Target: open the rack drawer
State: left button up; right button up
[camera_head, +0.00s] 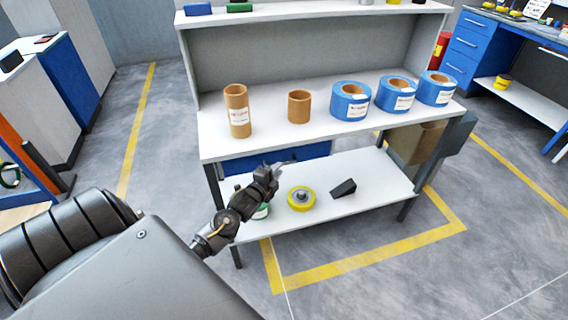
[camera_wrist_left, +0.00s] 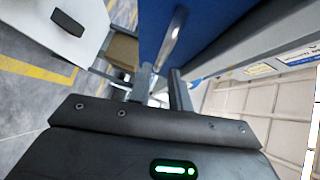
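The rack (camera_head: 330,132) stands ahead in the head view. Its blue drawer (camera_head: 232,165) sits under the worktop on the left; its front looks about flush with the worktop edge, though my gripper covers part of it. In the left wrist view the blue drawer front (camera_wrist_left: 200,22) fills the top middle, with a silver bar handle (camera_wrist_left: 172,38) on it. My left gripper (camera_head: 277,171) is in front of the drawer. In the left wrist view its fingers (camera_wrist_left: 160,90) are apart with a gap between them, close to the handle; contact cannot be told. My right gripper is out of view.
On the worktop stand two brown cardboard cores (camera_head: 237,112) and several blue rolls (camera_head: 350,102). The lower shelf (camera_head: 376,192) holds a yellow roll (camera_head: 301,198) and a black wedge (camera_head: 343,188). Floor in front of the rack is clear.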

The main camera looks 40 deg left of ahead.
aim_at(284, 163)
pick_arm(q)
jog(key=shift+x, duration=2.7)
grip_shut()
